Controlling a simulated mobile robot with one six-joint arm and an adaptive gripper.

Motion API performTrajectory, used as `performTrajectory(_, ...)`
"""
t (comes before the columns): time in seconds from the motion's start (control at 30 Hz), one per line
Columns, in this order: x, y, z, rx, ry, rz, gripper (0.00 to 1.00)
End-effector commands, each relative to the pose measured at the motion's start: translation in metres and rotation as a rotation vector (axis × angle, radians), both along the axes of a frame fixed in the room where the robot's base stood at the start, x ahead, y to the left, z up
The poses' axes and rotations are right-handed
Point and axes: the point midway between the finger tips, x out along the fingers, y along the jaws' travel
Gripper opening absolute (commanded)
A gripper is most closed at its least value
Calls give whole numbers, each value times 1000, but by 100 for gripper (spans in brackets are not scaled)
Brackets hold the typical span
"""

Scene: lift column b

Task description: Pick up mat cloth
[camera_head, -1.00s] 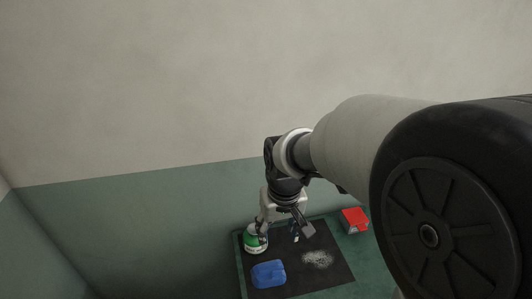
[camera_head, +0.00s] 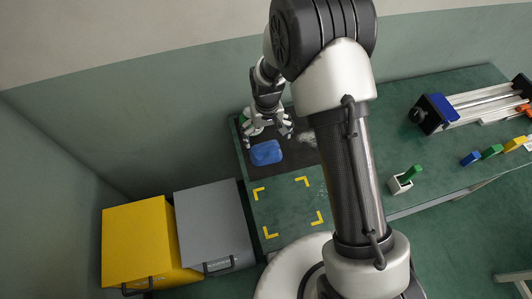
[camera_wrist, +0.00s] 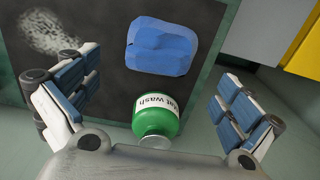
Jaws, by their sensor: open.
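The mat cloth, a folded blue cloth (camera_head: 266,153), lies on a dark mat (camera_head: 287,160) on the green bench. In the wrist view the blue cloth (camera_wrist: 161,47) is at the top middle, beyond the fingertips. My gripper (camera_head: 268,135) is open and empty above the far side of the cloth. In the wrist view my gripper (camera_wrist: 155,92) has its blue-padded fingers spread wide. A green mat wash bottle (camera_wrist: 156,118) shows between them, close to the palm. The bottle is mostly hidden behind my gripper in the head view.
White powder (camera_wrist: 52,32) lies on the mat beside the cloth. Yellow corner marks (camera_head: 288,208) frame a clear bench patch in front. A grey cabinet (camera_head: 212,228) and a yellow cabinet (camera_head: 148,248) stand left. A rail device (camera_head: 478,104) and coloured blocks lie right.

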Motion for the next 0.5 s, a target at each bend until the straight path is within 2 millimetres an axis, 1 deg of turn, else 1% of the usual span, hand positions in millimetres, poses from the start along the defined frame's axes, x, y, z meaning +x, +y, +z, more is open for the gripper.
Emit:
performTrajectory(0.03, -1, 0, -12, -1, 2, 0, 100)
performTrajectory(0.1, 0, 0, -21, 0, 1, 0, 100)
performTrajectory(0.37, 0, 0, -35, 0, 1, 0, 100)
performTrajectory(0.5, 1, 2, -52, 0, 0, 0, 100)
